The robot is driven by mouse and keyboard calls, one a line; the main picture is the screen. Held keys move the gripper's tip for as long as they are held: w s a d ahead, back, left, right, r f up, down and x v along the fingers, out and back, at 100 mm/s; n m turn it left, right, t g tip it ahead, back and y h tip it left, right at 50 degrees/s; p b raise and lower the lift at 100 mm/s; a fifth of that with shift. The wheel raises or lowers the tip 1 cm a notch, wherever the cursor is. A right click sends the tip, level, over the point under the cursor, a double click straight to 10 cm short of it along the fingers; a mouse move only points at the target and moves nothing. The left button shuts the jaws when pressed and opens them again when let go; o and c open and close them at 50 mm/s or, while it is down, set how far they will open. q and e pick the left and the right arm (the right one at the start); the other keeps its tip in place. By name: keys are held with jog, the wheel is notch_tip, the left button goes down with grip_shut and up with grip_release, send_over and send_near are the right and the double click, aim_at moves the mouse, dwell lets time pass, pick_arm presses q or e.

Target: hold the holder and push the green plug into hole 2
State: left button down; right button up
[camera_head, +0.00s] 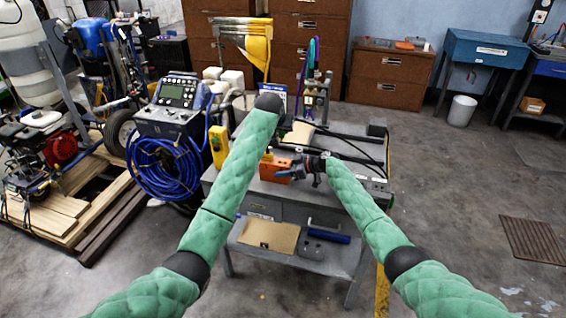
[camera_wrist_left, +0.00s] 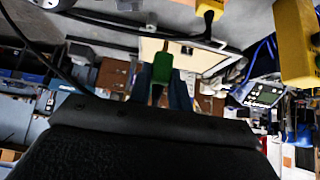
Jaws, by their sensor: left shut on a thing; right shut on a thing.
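A green plug (camera_wrist_left: 162,68) is between the two fingers of my left gripper (camera_wrist_left: 161,82) in the left wrist view, and the gripper is shut on it. In the head view my left wrist hides the fingers and the plug. An orange block (camera_head: 276,173), apparently the holder, sits on the grey workbench (camera_head: 258,190). My right gripper (camera_head: 302,168) is at the right side of this block and is shut on it, as far as I can see. The holes and their numbers are too small to tell. The plug appears apart from the block.
A yellow device (camera_head: 218,146) stands at the bench's left edge. Black cables (camera_head: 345,143) lie at the back right. A tan board (camera_head: 270,236) and a blue-handled tool (camera_head: 328,236) lie on the lower shelf. A machine with a coiled blue hose (camera_head: 165,168) stands left.

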pick_arm(q)
jog(key=w+a+r, duration=0.2)
jog(key=w+r, duration=0.4)
jog(key=r, duration=0.4)
jog(key=s+f+m+g+h, duration=0.2)
jog(key=f+m+g, duration=0.3)
jog(key=f+m, duration=0.2)
jog(key=s+d+f+m+g+h, duration=0.1)
jog(key=f+m+g, duration=0.4)
jog(key=m, duration=0.5)
jog(key=shift+s+f+m+h, duration=0.4)
jog(key=shift+s+f+h, duration=0.25)
jog(key=shift+f+h, duration=0.35)
jog(key=shift+f, duration=0.1)
jog(key=shift+f, duration=2.7)
